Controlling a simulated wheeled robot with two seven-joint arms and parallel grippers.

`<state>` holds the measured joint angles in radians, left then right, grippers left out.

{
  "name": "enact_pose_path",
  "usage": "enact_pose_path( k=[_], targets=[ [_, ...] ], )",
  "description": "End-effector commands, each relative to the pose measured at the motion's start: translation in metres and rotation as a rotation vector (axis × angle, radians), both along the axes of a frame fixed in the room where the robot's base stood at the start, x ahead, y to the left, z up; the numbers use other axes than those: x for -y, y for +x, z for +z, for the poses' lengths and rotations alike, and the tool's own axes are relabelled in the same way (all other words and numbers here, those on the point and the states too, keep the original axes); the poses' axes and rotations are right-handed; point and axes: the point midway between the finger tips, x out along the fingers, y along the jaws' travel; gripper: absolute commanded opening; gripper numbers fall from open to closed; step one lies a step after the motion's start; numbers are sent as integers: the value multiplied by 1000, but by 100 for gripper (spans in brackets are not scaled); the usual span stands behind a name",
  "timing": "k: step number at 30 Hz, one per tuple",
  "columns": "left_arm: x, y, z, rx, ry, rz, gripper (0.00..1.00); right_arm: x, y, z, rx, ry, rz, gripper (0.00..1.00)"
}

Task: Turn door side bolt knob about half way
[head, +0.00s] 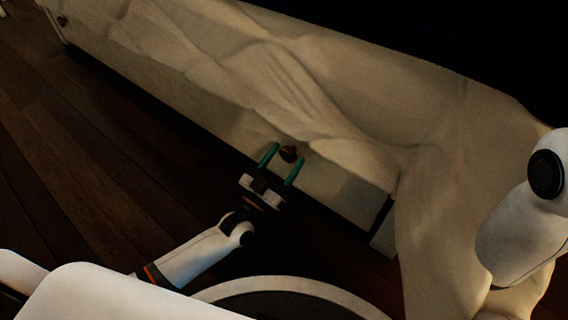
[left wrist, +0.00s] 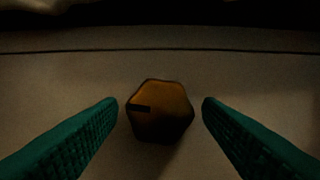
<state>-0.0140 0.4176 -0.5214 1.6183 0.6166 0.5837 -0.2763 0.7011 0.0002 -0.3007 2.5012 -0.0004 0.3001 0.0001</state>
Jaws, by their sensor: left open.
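A small brown knob (head: 289,154) sits on the pale side panel (head: 335,190) of the bed. In the left wrist view the knob (left wrist: 160,111) is faceted and bronze, with a short dark mark at its left side. My left gripper (head: 283,160) is open, with one green finger on each side of the knob. In the left wrist view my left gripper (left wrist: 160,108) shows clear gaps between both fingers and the knob. My right arm shows at the right edge, but its gripper is not visible.
A rumpled cream cover (head: 270,75) lies over the bed and hangs down at the right, near my right arm. Dark wooden floor (head: 90,150) lies open at the left. Another small dark knob (head: 62,21) shows at the panel's far left end.

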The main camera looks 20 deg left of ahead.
Motion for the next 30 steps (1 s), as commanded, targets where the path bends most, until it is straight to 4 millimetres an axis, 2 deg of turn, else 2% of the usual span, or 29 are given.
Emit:
enact_pose_path(
  k=[8,15,16,23,30],
  targets=[
    [0,1,1,0,0,0,58,0,0,0,-1,0,0,36],
    [0,1,1,0,0,0,19,0,0,0,-1,0,0,36],
    [0,1,1,0,0,0,17,0,0,0,-1,0,0,36],
    [0,1,1,6,21,0,17,0,1,3,-2,0,0,36],
    [-1,1,4,42,122,0,17,0,1,16,-3,0,-1,36]
  ],
)
